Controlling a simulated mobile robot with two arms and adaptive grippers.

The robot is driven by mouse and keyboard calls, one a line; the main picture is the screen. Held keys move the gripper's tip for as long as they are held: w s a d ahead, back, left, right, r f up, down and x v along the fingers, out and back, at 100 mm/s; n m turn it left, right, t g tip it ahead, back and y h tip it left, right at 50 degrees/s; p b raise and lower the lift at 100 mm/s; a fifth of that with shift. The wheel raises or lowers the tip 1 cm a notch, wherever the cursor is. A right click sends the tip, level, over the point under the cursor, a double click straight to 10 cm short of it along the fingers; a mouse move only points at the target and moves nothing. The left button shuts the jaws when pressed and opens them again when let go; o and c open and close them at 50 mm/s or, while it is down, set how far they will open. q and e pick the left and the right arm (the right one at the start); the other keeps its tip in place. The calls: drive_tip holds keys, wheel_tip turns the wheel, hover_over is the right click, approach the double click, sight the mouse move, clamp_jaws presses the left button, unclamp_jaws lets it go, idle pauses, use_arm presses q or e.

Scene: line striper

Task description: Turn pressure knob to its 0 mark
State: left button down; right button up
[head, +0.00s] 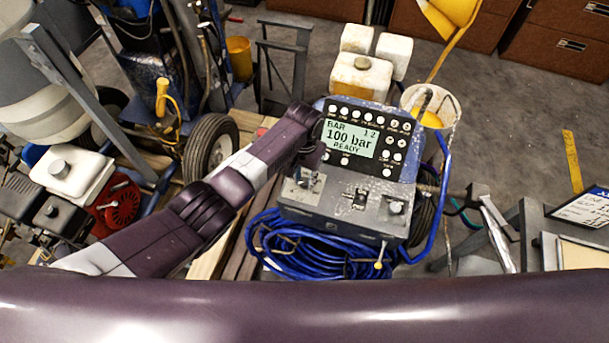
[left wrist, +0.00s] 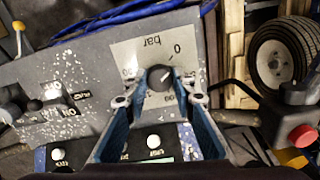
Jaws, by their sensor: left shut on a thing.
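The dark round pressure knob (left wrist: 159,77) sits on a pale scale plate (left wrist: 140,52) marked "bar" with a 0 near the knob's upper right in the left wrist view. A light line shows on the knob's face and points obliquely; its exact reading is unclear. My left gripper (left wrist: 158,88) has its fingertips on either side of the knob and is shut on it. In the head view my left gripper (head: 309,180) reaches down to the panel's left part and largely hides the knob. The display (head: 349,138) reads "100 bar" and "READY". My right gripper is not in view.
A switch (head: 359,199) and another knob (head: 395,207) sit to the right on the same panel. A coiled blue hose (head: 300,255) hangs below the panel. A wheel (head: 210,148) and an engine (head: 85,180) stand at the left.

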sight(305, 181)
use_arm(q)
drive_tip(key=shift+n+p, duration=0.35)
drive_tip(key=shift+n, duration=0.65)
drive_tip(key=shift+w, duration=0.1)
drive_tip(key=c, duration=1.6)
unclamp_jaws()
drive_tip(key=shift+r, duration=0.1)
wheel_tip(305, 181, up, 12)
